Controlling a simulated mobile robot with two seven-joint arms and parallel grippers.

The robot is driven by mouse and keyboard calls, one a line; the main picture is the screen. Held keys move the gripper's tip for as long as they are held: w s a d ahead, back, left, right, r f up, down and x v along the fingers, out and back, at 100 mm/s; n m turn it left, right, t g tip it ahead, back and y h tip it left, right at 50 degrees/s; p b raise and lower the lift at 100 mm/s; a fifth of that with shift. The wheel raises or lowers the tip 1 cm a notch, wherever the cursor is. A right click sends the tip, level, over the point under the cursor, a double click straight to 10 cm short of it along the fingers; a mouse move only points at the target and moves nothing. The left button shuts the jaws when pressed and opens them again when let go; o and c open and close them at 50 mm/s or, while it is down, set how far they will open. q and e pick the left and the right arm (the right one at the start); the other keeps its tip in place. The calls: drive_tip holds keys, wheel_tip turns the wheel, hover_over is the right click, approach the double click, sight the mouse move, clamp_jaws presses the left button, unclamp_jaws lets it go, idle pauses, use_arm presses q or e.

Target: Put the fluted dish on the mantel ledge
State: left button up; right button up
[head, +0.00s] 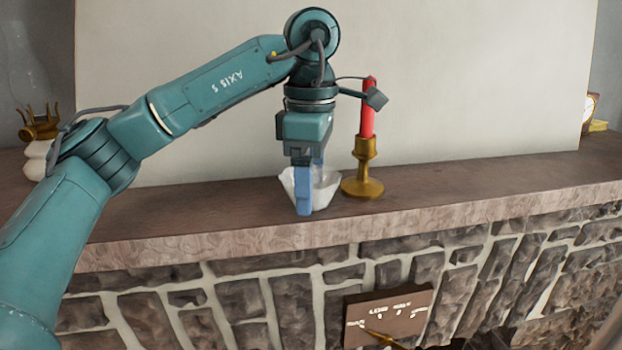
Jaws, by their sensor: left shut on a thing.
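The white fluted dish (325,192) is at the mantel ledge (230,205), near the middle of its length. My left gripper (309,190) comes down from above and is shut on the dish, with one blue finger in front of its near wall. The dish looks upright. Its base appears at the ledge's surface, but I cannot tell whether it touches. Part of the dish is hidden behind the finger. My right gripper is not in view.
A brass candlestick (363,180) with a red candle (368,110) stands close to the right of the dish. A clock (590,107) stands at the far right, and a white pot (37,160) at the far left. The ledge is clear right of the candlestick. A brown box (388,312) is below.

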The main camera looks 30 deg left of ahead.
use_arm(q)
drive_tip(key=shift+f, duration=0.15)
drive_tip(key=o, duration=1.1)
drive_tip(key=shift+c, duration=0.2)
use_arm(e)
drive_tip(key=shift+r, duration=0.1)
use_arm(q)
drive_tip(key=shift+r, duration=0.5)
wheel_tip(320, 180, up, 11)
drive_tip(key=p, duration=0.3)
drive_tip(key=shift+r, duration=0.15)
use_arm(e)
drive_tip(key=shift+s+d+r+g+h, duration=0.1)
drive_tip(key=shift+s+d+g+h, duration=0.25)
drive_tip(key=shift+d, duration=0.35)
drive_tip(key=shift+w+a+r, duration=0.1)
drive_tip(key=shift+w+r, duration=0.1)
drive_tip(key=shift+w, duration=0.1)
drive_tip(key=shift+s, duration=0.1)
